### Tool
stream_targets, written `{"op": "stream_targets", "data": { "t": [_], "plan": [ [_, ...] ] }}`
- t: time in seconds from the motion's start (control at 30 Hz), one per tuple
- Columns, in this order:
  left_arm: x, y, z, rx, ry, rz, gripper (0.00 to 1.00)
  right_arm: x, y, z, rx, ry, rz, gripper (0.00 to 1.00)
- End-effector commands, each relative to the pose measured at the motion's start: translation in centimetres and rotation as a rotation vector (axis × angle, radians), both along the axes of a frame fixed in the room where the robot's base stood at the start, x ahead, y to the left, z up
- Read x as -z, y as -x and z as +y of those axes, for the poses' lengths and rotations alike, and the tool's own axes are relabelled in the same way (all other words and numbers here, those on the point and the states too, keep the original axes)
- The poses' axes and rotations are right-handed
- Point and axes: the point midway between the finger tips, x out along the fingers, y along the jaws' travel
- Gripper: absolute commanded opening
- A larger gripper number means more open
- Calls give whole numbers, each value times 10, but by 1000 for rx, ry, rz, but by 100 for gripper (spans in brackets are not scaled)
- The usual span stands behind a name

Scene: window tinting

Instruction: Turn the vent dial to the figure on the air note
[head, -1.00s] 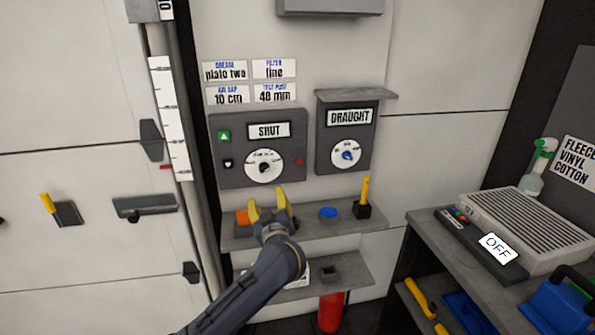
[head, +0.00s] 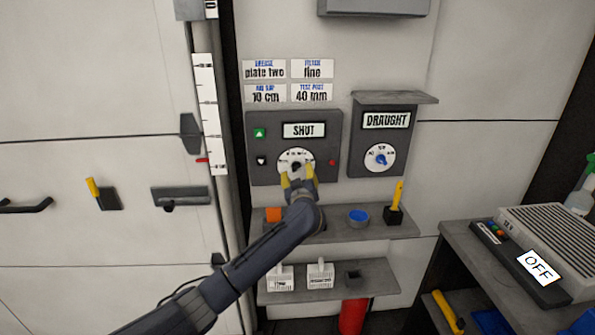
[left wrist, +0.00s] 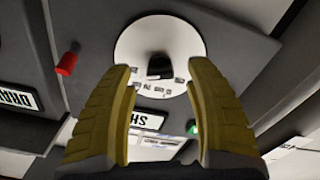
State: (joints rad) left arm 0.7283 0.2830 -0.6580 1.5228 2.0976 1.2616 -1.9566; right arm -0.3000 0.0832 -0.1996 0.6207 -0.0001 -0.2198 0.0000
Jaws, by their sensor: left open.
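A dark panel (head: 260,173) on the wall carries a round white dial (head: 296,156) with a black knob, under a display reading SHUT (head: 304,130). The note reading 10 cm (head: 265,94) hangs above the panel; its small blue heading seems to begin with AIR. My left gripper (head: 299,175) is open in front of this dial, covering its lower part. In the left wrist view the black knob (left wrist: 160,67) stands beyond and between the spread fingertips, on the white dial plate (left wrist: 187,42). No finger visibly touches it. My right gripper is not in view.
A second panel labelled DRAUGHT (head: 386,120) has a dial with a blue knob (head: 380,157). A shelf (head: 335,231) below holds an orange block (head: 273,215), a blue dish (head: 358,216) and a yellow-handled tool (head: 397,196). A red knob (left wrist: 67,60) sits beside the dial plate.

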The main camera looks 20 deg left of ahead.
Motion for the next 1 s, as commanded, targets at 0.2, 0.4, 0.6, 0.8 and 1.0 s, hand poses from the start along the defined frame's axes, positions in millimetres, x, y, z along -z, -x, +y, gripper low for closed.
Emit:
{"op": "stream_targets", "data": {
  "t": [0.2,0.4,0.6,0.8,1.0],
  "plan": [
    [-1,-21,8,-1,-1,0,54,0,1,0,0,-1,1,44],
    [0,-29,11,0,0,0,54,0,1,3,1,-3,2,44],
    [0,-30,11,1,0,0,54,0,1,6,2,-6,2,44],
    [0,-30,11,1,0,0,53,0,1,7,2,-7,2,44],
    [0,-30,11,1,0,-1,30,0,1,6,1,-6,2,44]
  ]
}}
